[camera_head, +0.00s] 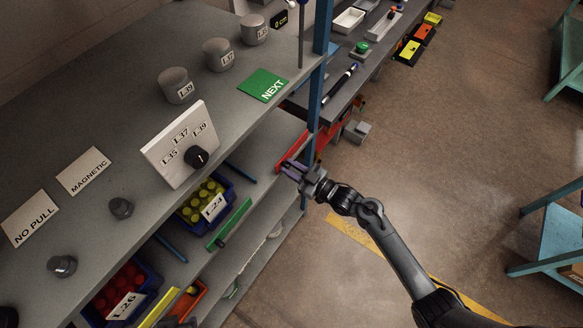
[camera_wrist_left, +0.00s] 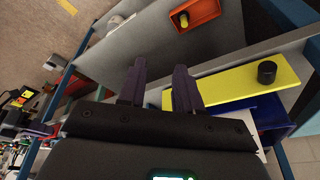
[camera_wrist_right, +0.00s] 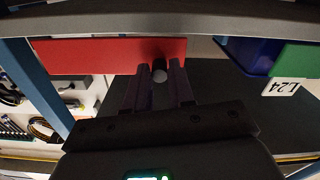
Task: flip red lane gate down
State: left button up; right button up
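The red lane gate (camera_head: 293,153) is a flat red bar at the right end of the shelf below the top. In the right wrist view the red gate (camera_wrist_right: 100,55) spans the upper left, its broad face toward the camera. A dark round knob (camera_wrist_right: 160,73) sticks out near its right end. My right gripper (camera_head: 288,169) is at the gate; in its wrist view the fingertips (camera_wrist_right: 162,66) are on both sides of the knob, close against it. My left gripper (camera_wrist_left: 162,78) is open and empty in its wrist view, beside a yellow gate (camera_wrist_left: 235,85) with a black knob.
A green gate (camera_head: 230,222) and blue bin L24 (camera_head: 222,218) with yellow-topped items lie left of the red gate. A blue post (camera_head: 315,85) stands close behind my right gripper. The dial panel (camera_head: 165,155) stands on the top shelf.

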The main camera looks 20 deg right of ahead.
grip_shut()
